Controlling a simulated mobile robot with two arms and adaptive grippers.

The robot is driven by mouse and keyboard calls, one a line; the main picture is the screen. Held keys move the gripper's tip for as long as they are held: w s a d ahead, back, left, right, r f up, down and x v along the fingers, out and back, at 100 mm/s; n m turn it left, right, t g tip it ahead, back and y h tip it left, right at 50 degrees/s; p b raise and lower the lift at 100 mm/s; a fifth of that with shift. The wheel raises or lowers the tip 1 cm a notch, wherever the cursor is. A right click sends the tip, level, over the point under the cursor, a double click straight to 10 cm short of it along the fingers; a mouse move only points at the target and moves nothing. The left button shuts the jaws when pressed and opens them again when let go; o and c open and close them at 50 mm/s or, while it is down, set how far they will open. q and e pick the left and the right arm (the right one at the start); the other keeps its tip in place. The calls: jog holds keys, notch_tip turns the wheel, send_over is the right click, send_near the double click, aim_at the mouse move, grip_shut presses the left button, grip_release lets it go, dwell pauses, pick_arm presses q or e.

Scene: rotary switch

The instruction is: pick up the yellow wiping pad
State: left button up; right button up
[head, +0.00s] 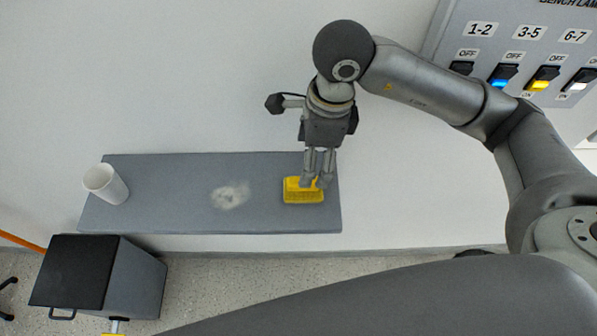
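The yellow wiping pad (303,196) lies near the right end of a grey shelf (160,218) against the white wall. My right gripper (315,183) comes down from above, with its fingertips at the top of the pad. Some yellow shows between the two fingers, which stand a little apart. I cannot tell whether they press on the pad or are just around it. The pad appears to rest on the shelf. My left gripper is not in view.
A whitish smudge (230,195) marks the shelf's middle. A white cup (105,184) stands at its left end. A dark box with a handle (100,275) is below left. A panel of labelled switches (520,60) is on the wall at upper right.

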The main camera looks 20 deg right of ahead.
aim_at(292, 193)
jog(key=f, duration=0.1)
jog(key=f+b, duration=0.1)
jog(key=f, duration=0.1)
jog(key=f+b, duration=0.1)
jog(key=f, duration=0.1)
jog(key=shift+s+a, duration=0.35)
jog(key=shift+s, duration=0.05)
jog(key=shift+w+f, duration=0.15)
jog(key=f, duration=0.1)
jog(key=f+b, duration=0.1)
jog(key=f, duration=0.1)
jog(key=a+f+b, duration=0.1)
jog(key=shift+w+f, duration=0.2)
jog(key=shift+w, duration=0.15)
jog(key=shift+f, duration=0.2)
jog(key=shift+w, duration=0.1)
jog(key=shift+r, duration=0.1)
jog(key=c, duration=0.9)
jog(key=shift+c, duration=0.9)
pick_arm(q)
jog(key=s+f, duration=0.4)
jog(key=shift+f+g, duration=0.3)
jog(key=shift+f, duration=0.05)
